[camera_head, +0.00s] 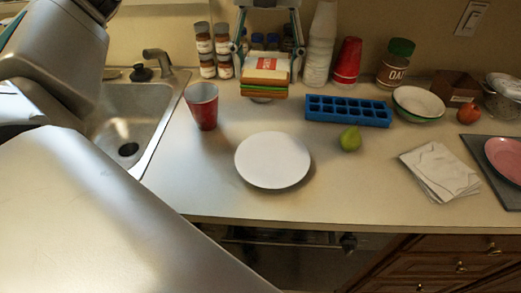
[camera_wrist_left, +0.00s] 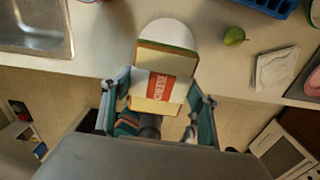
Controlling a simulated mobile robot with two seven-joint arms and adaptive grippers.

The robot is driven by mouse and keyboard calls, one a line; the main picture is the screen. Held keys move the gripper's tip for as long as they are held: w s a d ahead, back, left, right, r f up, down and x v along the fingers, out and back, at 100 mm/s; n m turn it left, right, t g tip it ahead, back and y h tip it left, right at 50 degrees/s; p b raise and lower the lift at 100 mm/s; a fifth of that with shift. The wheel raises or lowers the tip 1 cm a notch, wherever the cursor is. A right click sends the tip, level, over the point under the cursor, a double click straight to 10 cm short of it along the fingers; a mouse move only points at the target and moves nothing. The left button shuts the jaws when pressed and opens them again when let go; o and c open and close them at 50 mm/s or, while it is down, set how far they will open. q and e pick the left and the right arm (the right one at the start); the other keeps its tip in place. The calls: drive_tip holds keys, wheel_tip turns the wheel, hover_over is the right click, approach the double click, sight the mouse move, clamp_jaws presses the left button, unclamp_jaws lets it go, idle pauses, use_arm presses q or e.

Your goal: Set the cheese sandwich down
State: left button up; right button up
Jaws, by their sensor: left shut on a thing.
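The cheese sandwich (camera_head: 265,78) shows tan bread, green and orange layers, and a white label with red print. My left gripper (camera_head: 267,62) is shut on it, with one finger at each side, and holds it toward the back of the counter in the head view. In the left wrist view the sandwich (camera_wrist_left: 154,92) sits between the teal and grey fingers of the left gripper (camera_wrist_left: 160,98). It covers part of a white plate (camera_wrist_left: 168,33) there. In the head view the plate (camera_head: 272,160) is empty. My right gripper is not in view.
A red cup (camera_head: 202,106) stands left of the plate, beside the sink (camera_head: 125,118). A blue ice tray (camera_head: 348,110) and a green pear (camera_head: 350,139) are to its right. Spice jars, stacked cups and an oat jar line the back. The counter in front of the plate is clear.

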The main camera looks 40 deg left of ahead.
use_arm(q)
drive_tip(key=shift+s+a, duration=0.1)
drive_tip(key=shift+a, duration=0.15)
hover_over(263, 159)
wheel_tip(263, 159, down, 15)
drive_tip(key=shift+n, duration=0.3)
drive_tip(key=shift+f+b, duration=0.45)
drive_tip(key=shift+f, duration=2)
drive_tip(key=shift+f+b, duration=0.3)
drive_tip(key=shift+f, duration=0.05)
drive_tip(key=shift+f, duration=0.25)
